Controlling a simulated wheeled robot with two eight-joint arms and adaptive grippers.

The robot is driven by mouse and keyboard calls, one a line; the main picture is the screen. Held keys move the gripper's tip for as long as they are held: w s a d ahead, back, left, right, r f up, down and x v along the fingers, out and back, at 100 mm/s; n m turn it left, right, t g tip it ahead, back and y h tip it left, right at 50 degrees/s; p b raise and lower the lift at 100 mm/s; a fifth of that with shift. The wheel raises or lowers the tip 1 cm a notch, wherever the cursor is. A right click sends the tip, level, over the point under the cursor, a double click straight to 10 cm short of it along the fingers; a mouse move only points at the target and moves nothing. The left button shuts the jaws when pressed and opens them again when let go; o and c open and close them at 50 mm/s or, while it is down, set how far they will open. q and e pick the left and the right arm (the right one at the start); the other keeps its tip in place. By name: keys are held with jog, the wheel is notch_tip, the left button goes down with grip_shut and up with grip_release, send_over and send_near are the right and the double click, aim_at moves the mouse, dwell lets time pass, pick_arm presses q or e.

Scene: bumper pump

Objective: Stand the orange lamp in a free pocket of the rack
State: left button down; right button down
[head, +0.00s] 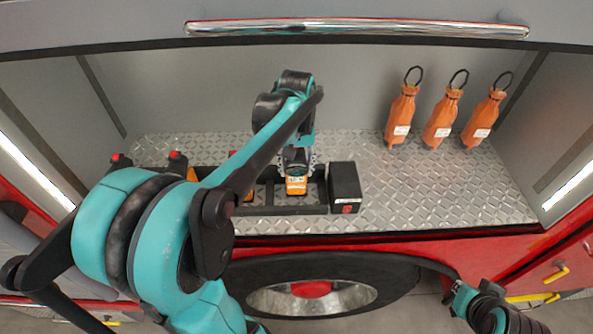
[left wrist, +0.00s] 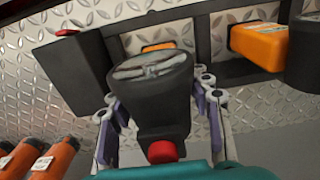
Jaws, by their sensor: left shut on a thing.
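The orange lamp (head: 296,186) has an orange lower body and a black head. In the left wrist view its black head (left wrist: 150,95) shows a clear lens and a red button, with a bit of orange behind. My left gripper (head: 297,160) is shut on the lamp, its fingers on both sides of the head. The lamp is upright over or in a pocket of the black rack (head: 290,210), beside the black box; I cannot tell whether it touches the bottom. My right arm's end (head: 485,308) is low at the right, away from the rack; its fingers are unclear.
A black box (head: 345,187) stands right of the held lamp. Another orange lamp (left wrist: 258,46) is in the rack. More red-topped items (head: 176,163) stand at the left, partly behind my arm. Several orange bottles (head: 440,120) stand at the back right; the plate before them is clear.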

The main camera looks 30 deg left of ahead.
pick_arm(q)
notch_tip(320, 180, down, 2)
jog(key=shift+f, duration=0.1)
jog(key=shift+f, duration=0.1)
jog(key=c, duration=0.7)
grip_release()
notch_tip(320, 180, up, 8)
jog(key=shift+f, duration=0.1)
